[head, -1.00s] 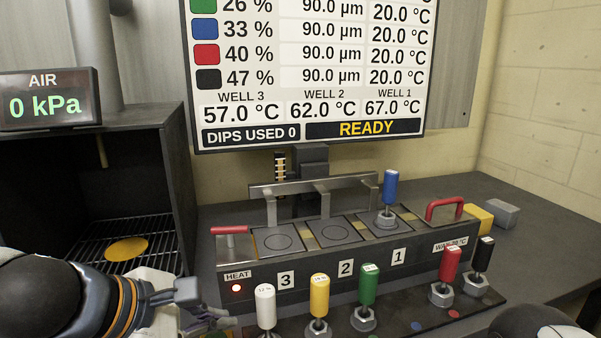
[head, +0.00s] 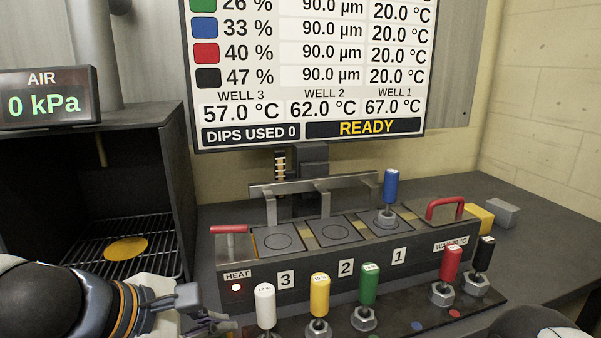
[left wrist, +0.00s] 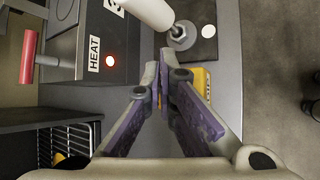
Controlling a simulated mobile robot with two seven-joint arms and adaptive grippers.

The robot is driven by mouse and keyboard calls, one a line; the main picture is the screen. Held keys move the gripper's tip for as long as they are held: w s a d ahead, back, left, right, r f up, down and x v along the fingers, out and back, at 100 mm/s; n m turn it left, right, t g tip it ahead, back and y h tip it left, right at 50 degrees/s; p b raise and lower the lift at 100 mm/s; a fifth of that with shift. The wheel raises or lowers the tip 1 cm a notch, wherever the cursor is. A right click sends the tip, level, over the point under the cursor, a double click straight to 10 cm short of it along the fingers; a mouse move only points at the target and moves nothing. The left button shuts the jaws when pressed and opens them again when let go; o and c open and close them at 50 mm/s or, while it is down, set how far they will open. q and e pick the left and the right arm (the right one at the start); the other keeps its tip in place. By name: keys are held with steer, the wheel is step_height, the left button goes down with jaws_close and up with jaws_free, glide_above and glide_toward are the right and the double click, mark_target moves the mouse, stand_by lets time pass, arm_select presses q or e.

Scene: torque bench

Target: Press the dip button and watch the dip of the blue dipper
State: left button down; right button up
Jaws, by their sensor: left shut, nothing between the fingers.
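The blue dipper (head: 390,187) stands upright in the well marked 1, at the right of the heated block (head: 318,265). My left gripper (head: 218,323) is low at the left, in front of the block's HEAT end. In the left wrist view its fingers (left wrist: 166,62) are shut with nothing between them. A yellow object (left wrist: 207,82) lies beyond the fingers there, partly hidden by them; I cannot tell whether it is the dip button. No button labelled for dipping is readable. The display (head: 315,75) reads READY and DIPS USED 0.
White (head: 265,305), yellow (head: 320,292), green (head: 369,285), red (head: 450,262) and black (head: 483,252) dippers stand in front of the block. A red-handled lever (head: 230,229) is at its left. A dark cabinet with a wire rack (head: 150,250) stands at left. The bench's right side is mostly free.

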arm_select(q)
steer(key=shift+f, duration=0.55)
arm_select(e)
steer(key=shift+s+f, duration=0.25)
stand_by(0.4)
arm_select(q)
steer(key=shift+r+p, duration=0.55)
steer(key=shift+r, duration=0.65)
steer(key=shift+f, duration=0.2)
arm_select(e)
steer(key=shift+w+r, duration=0.9)
steer(key=shift+r, duration=0.05)
arm_select(q)
step_height(320, 180, up, 6)
steer(key=p, duration=0.4)
arm_select(e)
steer(key=w+r+t, duration=0.2)
steer(key=w+r, duration=0.3)
steer(key=shift+t, duration=0.3)
